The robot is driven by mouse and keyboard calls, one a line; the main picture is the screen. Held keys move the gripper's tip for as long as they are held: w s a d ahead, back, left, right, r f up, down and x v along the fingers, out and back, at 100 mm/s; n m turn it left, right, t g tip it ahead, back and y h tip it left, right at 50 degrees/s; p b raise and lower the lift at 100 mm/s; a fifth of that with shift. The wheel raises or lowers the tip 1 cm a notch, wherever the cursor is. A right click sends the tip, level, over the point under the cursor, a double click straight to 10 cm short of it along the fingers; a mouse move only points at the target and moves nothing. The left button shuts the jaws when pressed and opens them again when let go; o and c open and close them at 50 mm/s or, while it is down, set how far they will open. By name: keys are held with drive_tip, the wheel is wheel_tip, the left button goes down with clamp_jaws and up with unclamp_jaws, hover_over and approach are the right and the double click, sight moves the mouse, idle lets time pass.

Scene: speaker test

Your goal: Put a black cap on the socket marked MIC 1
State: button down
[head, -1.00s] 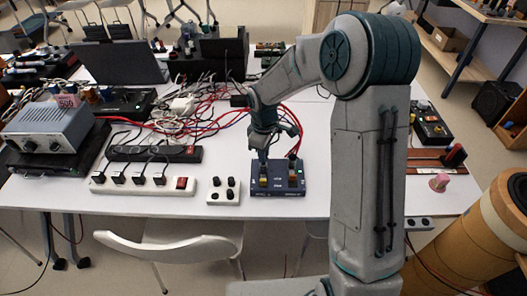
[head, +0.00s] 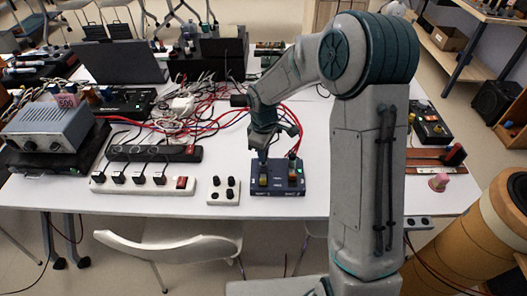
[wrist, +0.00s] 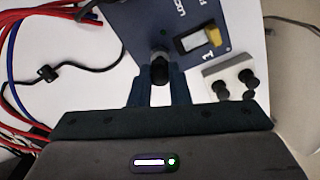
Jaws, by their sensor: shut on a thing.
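The blue box (head: 279,183) sits on the white table right of the white cap block. It also shows in the wrist view (wrist: 205,10), with a yellow rocker switch and a printed "1". My gripper (wrist: 160,76) is shut on a black cap (wrist: 160,74), at the box's edge. A grey metal ring, which looks like a socket, shows just beyond the cap. I cannot tell if the cap is seated on it. In the head view my gripper (head: 263,153) is over the box's left part and hides some of it. The MIC lettering is not readable.
A white block (head: 224,199) with several black caps stands just left of the box; it also shows in the wrist view (wrist: 210,76). Left of it is a white power strip (head: 140,185). Red and blue cables (wrist: 18,90) lie behind the box. Bare table lies in front.

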drive_tip(key=shift+f+b, duration=0.65)
drive_tip(key=shift+f, duration=0.3)
drive_tip(key=c, duration=1.3)
unclamp_jaws()
drive_tip(key=shift+r, duration=0.1)
drive_tip(key=shift+r+p, duration=2.9)
drive_tip(key=shift+r, duration=0.85)
